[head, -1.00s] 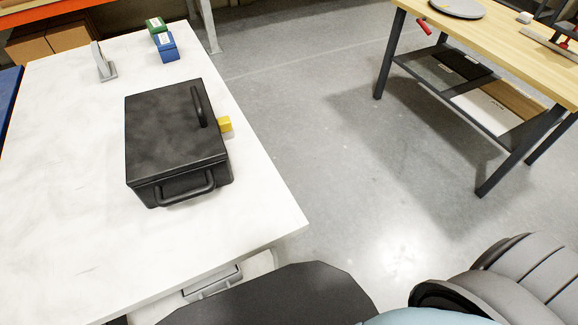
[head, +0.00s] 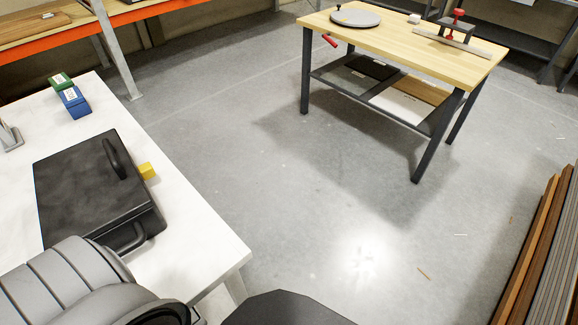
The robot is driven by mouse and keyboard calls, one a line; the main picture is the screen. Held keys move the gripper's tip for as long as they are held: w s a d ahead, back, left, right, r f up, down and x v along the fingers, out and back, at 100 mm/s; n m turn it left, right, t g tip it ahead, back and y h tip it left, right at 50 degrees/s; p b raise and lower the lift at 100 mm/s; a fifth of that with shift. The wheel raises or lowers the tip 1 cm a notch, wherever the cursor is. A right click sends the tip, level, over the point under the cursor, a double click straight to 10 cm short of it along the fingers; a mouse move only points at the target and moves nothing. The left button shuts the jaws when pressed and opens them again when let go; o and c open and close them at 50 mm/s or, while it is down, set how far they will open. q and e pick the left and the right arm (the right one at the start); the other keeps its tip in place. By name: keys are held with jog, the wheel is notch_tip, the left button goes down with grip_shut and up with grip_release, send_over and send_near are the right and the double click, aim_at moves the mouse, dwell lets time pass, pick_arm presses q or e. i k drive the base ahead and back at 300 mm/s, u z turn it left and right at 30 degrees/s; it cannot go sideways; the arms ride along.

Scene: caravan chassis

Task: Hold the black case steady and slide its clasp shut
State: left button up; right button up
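The black case (head: 80,183) lies flat on the white table at the left of the head view, lid down. One dark handle (head: 114,158) is on top near its right edge. Another handle (head: 133,237) is on its near side, partly hidden by a grey link of my arm. A small yellow block (head: 147,170) sits at the case's right side; I cannot tell whether it is the clasp. The case's near left corner is hidden. Neither of my grippers shows in the head view.
The white table (head: 205,245) has blue (head: 74,101) and green (head: 60,81) boxes at the back and a grey bracket (head: 9,136) at the left. A wooden workbench (head: 415,45) stands across open grey floor. Stacked boards (head: 545,255) stand at the right.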

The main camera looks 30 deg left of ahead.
aim_at(146, 170)
jog(key=z, duration=0.45)
jog(key=i, duration=1.1)
jog(key=u, duration=1.4)
jog(key=i, duration=1.65)
jog(key=u, duration=2.25)
jog(key=i, duration=1.2)
jog(key=u, duration=2.4)
